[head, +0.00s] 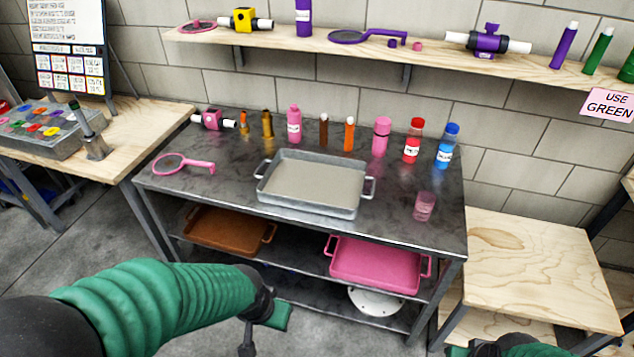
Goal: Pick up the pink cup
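The pink cup (424,207) is small and see-through. It stands on the right part of the dark table top (330,225), near the front right corner. My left gripper (265,331) is low in front of the table, well away from the cup at its lower left. Its two fingers are apart with nothing seen between them. My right gripper (488,347) shows only in part at the bottom edge, below and to the right of the cup. Its fingertips are not clear.
A grey metal tray (310,208) lies left of the cup. Several bottles, including a red one (414,141) and a blue one (448,147), stand behind it. A pink tray (376,288) is on the shelf below. A lower wooden table (535,262) stands to the right.

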